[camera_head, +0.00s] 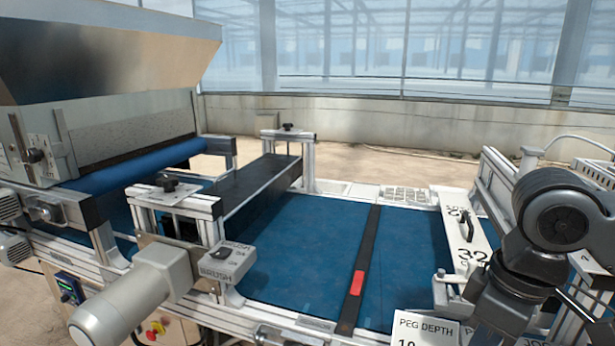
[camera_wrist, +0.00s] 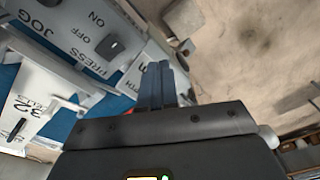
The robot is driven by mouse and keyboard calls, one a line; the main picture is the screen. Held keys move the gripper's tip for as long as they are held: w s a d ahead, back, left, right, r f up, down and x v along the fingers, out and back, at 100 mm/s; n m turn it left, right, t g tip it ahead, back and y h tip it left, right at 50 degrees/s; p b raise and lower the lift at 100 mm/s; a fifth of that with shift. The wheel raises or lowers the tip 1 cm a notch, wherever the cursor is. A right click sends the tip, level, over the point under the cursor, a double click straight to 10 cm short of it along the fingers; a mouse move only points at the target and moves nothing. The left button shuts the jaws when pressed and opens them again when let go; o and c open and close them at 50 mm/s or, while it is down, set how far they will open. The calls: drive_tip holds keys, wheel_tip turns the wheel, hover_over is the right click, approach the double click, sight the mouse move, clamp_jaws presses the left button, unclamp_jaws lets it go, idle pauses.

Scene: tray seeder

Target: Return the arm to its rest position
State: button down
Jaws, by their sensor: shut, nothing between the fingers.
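My gripper (camera_wrist: 157,72) shows in the wrist view with its two dark fingers together and nothing between them. It is over the machine's front edge, beside a white panel (camera_wrist: 88,30) lettered JOG, OFF, ON and PRESS. In the head view my dark arm stands at the right edge, in front of the right end of the seeder; I cannot make out the fingertips there.
The blue belt (camera_head: 300,262) is bare apart from a black strip with a red mark (camera_head: 357,283). A white plate (camera_head: 466,232) marked 32 stands beside my arm. A PEG DEPTH sign (camera_head: 425,328) is at the front. A grey motor (camera_head: 135,295) juts out at left. Bare floor (camera_wrist: 245,50) shows beside the machine.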

drive_tip(key=w+a+r+m+t+y, duration=0.15)
drive_tip(key=a+r+t+y, duration=0.25)
drive_tip(key=a, duration=0.4)
drive_tip(key=w+a+r+m+t+y, duration=0.1)
drive_tip(key=a+r+m+t+y, duration=0.2)
drive_tip(key=a, duration=0.6)
drive_tip(key=w+a+r+m+t+y, duration=0.1)
drive_tip(key=w+a+r+t+y, duration=0.1)
drive_tip(key=a+r+t+y, duration=0.45)
drive_tip(key=s+d+f+m+t+h, duration=0.1)
drive_tip(key=s+d+f+m+h, duration=0.4)
drive_tip(key=s+f, duration=0.4)
drive_tip(key=s+d+f+m+t+h, duration=0.1)
drive_tip(key=s+d+f+m+h, duration=0.3)
drive_tip(key=s+f+h, duration=0.45)
drive_tip(key=s+d+f+n, duration=0.1)
drive_tip(key=s+d+n, duration=0.2)
drive_tip(key=s, duration=0.6)
drive_tip(key=s+d+f+n+g+h, duration=0.1)
drive_tip(key=s+d+n, duration=0.2)
drive_tip(key=s+d, duration=0.5)
drive_tip(key=shift+s+n, duration=0.35)
drive_tip(key=shift+s, duration=0.55)
